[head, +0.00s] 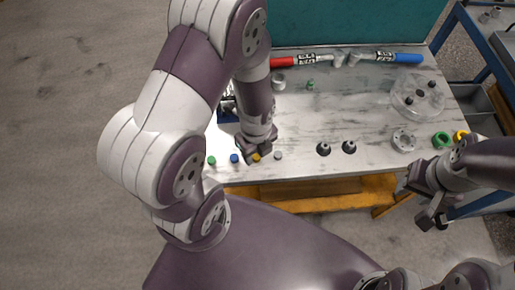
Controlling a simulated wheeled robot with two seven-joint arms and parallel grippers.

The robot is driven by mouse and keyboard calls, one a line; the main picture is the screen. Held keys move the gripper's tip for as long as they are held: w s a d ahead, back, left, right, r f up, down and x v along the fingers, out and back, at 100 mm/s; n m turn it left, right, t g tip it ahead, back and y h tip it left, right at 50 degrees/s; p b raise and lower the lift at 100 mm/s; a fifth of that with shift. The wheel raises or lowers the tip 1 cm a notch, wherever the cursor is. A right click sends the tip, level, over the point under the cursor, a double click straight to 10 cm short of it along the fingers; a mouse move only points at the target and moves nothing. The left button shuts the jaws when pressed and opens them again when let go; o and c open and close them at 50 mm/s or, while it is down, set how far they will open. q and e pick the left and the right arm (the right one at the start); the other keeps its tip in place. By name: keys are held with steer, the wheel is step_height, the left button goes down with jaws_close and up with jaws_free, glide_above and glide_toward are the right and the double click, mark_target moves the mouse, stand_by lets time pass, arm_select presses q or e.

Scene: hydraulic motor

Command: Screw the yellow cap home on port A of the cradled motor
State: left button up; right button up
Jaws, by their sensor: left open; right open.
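The small yellow cap (256,157) is at the front of the grey table, directly at the fingers of my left gripper (257,152). My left gripper is open and points down over the cap; I cannot tell whether its fingers touch it. A dark blue cradle (228,116) shows only in part behind my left arm. The motor and its port A are mostly hidden by that arm. My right gripper (428,208) is open and empty, off the table's front right edge.
Green (211,161), blue (234,158) and grey (278,156) caps line the front edge beside the yellow one. Two black fittings (323,149) stand to their right. A clear round tray (417,96) and several rings are at the right.

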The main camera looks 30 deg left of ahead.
arm_select(q)
steer(key=shift+a+f, duration=0.15)
steer(key=shift+f, duration=0.35)
steer(key=shift+d+r, duration=0.1)
steer(key=shift+d, duration=0.15)
arm_select(e)
steer(key=shift+d+f, duration=0.1)
steer(key=shift+f, duration=0.2)
arm_select(q)
steer(key=shift+a, duration=0.2)
arm_select(e)
steer(key=shift+r, duration=0.2)
arm_select(q)
jaws_close()
steer(key=shift+r, duration=0.1)
arm_select(e)
steer(key=shift+r, duration=0.1)
